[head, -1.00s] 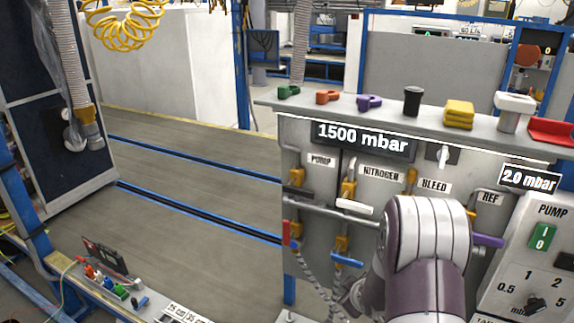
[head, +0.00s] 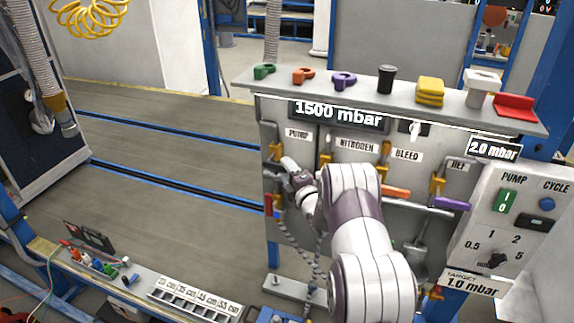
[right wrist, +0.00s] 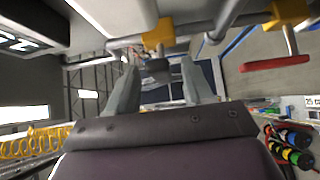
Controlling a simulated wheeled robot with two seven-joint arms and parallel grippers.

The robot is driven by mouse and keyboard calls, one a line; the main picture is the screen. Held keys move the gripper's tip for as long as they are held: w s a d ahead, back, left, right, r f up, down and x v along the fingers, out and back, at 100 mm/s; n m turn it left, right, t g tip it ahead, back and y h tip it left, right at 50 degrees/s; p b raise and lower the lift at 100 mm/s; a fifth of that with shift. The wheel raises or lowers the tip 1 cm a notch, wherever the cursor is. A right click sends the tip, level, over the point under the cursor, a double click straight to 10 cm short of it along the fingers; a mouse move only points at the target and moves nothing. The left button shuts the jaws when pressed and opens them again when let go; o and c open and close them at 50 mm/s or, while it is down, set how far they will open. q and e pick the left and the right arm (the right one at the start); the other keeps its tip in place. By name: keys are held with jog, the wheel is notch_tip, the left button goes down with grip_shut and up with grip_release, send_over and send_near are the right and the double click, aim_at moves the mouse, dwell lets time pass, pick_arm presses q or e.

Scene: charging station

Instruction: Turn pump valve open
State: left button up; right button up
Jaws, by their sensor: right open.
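The valve panel (head: 300,250) carries a PUMP label (head: 298,134). Below that label is a yellow valve body (head: 275,151), which I take as the pump valve. My right gripper (head: 286,165) is beside it, with its fingertips close to the pipework. In the right wrist view the gripper (right wrist: 158,78) is open, with one finger on each side of a dark handle-like piece (right wrist: 157,67) below a yellow valve body (right wrist: 158,36). Contact cannot be told. The handle is mostly hidden in the head view. My left gripper is out of view.
A red handle (head: 268,205) sits lower on the same column; it also shows in the right wrist view (right wrist: 276,63). An orange handle (head: 396,192) and a purple handle (head: 452,203) lie further right. Spare coloured handles line the shelf (head: 300,88).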

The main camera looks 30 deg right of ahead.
jog(key=shift+w, duration=0.25)
grip_shut()
